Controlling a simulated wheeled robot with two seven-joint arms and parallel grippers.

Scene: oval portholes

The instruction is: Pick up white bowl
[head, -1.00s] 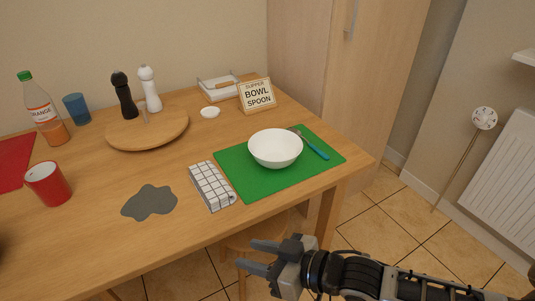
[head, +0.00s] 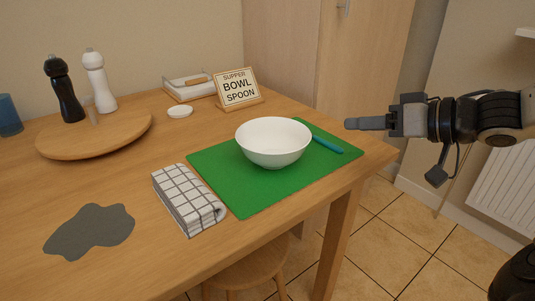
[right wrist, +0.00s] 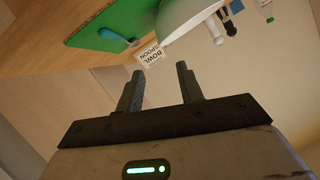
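The white bowl (head: 273,143) stands upright on a green placemat (head: 225,186) near the table's right corner. It also shows in the right wrist view (right wrist: 182,14), cut off by the top edge. My right gripper (head: 352,124) is to the right of the bowl, apart from it, at about the bowl's height in the head picture. In the right wrist view its two fingers (right wrist: 160,85) are spread with nothing between them. My left gripper is not in view.
A teal-handled utensil (head: 328,144) lies right of the bowl. A checked cloth (head: 186,199) lies left of the mat. A sign (head: 238,88) reading "SUPPER BOWL SPOON" and a small white dish (head: 180,111) stand behind. A round board (head: 93,139) holds two mills. A grey patch (head: 88,231) lies front left.

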